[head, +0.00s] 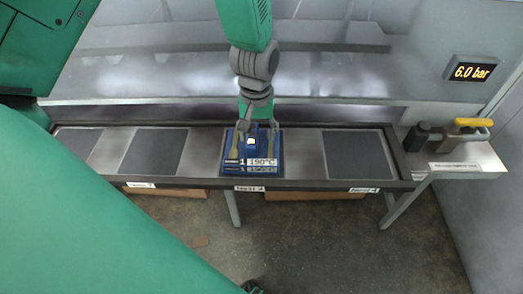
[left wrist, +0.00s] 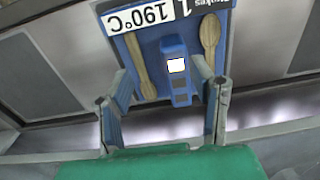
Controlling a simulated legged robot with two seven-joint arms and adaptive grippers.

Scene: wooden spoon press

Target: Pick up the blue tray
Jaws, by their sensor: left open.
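The blue tray (head: 278,138) lies flat on the third nest of the long metal bench. It has a raised blue handle block (left wrist: 178,75) with a white square on it, a wooden spoon (left wrist: 140,65) on one side and another wooden spoon (left wrist: 209,40) on the other. A white label on it reads 190°C. My left gripper (head: 253,124) is over the back part of the tray. In the left wrist view its fingers (left wrist: 165,82) are spread, one on each side of the handle block, with gaps between. My right gripper does not show.
Dark square pads (head: 357,154) mark the other nests, all empty. A raised rim runs along the bench. A valve with a yellow handle (head: 473,122) stands at the right end, below a display reading 6.0 bar (head: 471,72). A grey machine wall rises behind.

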